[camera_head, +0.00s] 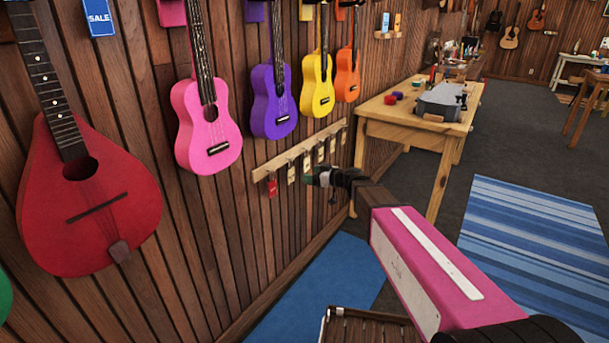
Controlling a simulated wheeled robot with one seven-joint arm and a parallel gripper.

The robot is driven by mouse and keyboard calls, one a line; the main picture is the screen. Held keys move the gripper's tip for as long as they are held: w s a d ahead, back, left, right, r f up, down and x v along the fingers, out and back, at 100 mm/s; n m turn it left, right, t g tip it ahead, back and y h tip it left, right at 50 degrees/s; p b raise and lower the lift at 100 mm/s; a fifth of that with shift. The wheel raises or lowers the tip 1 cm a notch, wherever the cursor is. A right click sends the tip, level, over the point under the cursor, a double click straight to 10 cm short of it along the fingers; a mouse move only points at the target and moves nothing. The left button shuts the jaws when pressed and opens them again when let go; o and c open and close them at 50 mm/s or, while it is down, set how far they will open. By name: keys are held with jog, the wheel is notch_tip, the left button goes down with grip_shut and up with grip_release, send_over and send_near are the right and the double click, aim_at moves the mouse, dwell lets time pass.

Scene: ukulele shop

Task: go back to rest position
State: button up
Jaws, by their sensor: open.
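My gripper (322,178) is small and dark at the end of my pink and white arm, in the middle of the view. It is open, though its fingertips are small and hard to make out. It is in front of the wooden wall, close to the lower edge of a wooden hook rail (299,150). Several small tags hang from the rail, among them a red tag (272,188) at its left end. My gripper overlaps the tags near the middle in the picture; I cannot tell whether it touches any. Nothing is clearly seen held in it.
Pink (206,125), purple (273,102), yellow (317,86) and orange (347,74) ukuleles and a red mandolin-like instrument (87,200) hang on the left wall. A wooden workbench (392,112) stands beyond my gripper. A slatted wooden object (370,325) is at bottom centre. Open floor with a blue striped rug (530,245) lies right.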

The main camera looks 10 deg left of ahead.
jog(key=s+d+f+m+g+h, duration=0.2)
jog(key=s+d+f+m+h, duration=0.2)
jog(key=s+d, duration=0.3)
jog(key=s+d+f+m+g+h, duration=0.2)
jog(key=s+d+f+m+h, duration=0.3)
jog(key=d, duration=1.2)
jog(key=s+d+f+m+g+h, duration=0.1)
jog(key=s+d+f+m+h, duration=0.3)
jog(key=s+d, duration=0.5)
jog(key=d+f+h, duration=0.1)
jog(key=d+f, duration=0.1)
jog(key=d, duration=0.1)
jog(key=shift+s+d+m+g, duration=0.25)
jog(key=shift+d+m+g, duration=0.05)
jog(key=shift+d+g, duration=0.1)
jog(key=shift+w+a+f, duration=0.1)
jog(key=shift+a, duration=0.05)
